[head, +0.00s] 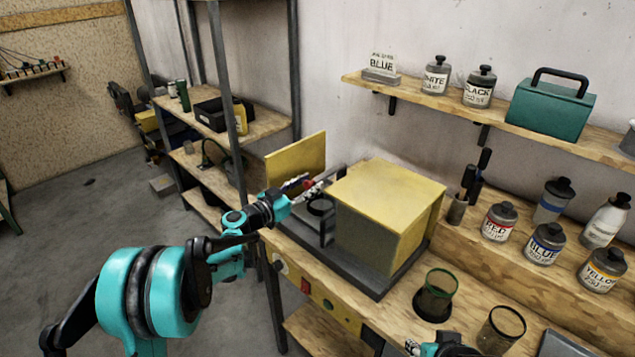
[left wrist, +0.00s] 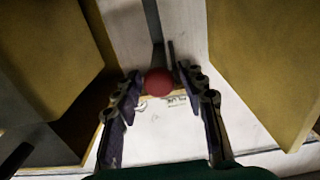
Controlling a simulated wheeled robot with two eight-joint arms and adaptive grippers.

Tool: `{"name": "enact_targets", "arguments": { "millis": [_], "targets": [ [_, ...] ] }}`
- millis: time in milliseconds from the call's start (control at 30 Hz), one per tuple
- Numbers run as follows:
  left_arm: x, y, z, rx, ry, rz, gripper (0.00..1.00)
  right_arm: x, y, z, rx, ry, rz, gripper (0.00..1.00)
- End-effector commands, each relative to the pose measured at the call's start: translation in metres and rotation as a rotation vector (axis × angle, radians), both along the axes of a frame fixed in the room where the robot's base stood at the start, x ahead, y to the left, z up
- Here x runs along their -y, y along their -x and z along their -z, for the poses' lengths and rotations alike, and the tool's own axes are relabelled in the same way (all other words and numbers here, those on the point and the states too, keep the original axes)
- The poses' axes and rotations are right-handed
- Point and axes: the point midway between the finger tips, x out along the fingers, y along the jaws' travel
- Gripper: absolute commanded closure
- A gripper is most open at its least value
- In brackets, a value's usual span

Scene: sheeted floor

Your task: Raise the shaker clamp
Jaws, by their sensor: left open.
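The shaker is a yellow box (head: 385,205) on a dark base at the bench's left end, with a yellow panel (head: 296,158) standing open beside it. A red ball knob (left wrist: 158,82), which looks like part of the clamp, shows in the left wrist view on a dark upright. My left gripper (head: 312,186) is open at the shaker's open side. Its fingers (left wrist: 160,90) stand either side of the knob; contact is unclear. In the head view the gripper mostly hides the knob. Part of my right gripper (head: 412,347) shows at the bottom edge; its jaws are unclear.
Yellow panels flank my left gripper closely in the wrist view. A green-rimmed cup (head: 437,292) and a dark-rimmed cup (head: 502,328) stand on the bench front. Paint bottles, including a blue-labelled one (head: 545,245), stand at right. A teal case (head: 550,108) sits on the wall shelf.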

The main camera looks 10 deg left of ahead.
Motion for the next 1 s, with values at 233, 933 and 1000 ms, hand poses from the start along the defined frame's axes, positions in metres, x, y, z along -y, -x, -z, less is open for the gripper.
{"name": "enact_targets", "arguments": {
  "millis": [233, 933, 1000],
  "targets": [
    [0.021, -0.025, 0.001, -0.001, 0.000, 0.002, 0.59, 0.000, 0.000, 0.009, 0.000, 0.000, 0.000, 0.60],
    [0.023, -0.029, -0.001, -0.002, 0.000, 0.001, 1.00, 0.000, 0.000, 0.009, 0.000, 0.000, 0.000, 0.60],
    [0.023, -0.029, -0.002, -0.005, -0.003, 0.001, 1.00, 0.000, 0.000, 0.008, 0.000, 0.000, 0.000, 0.60]
  ]
}}
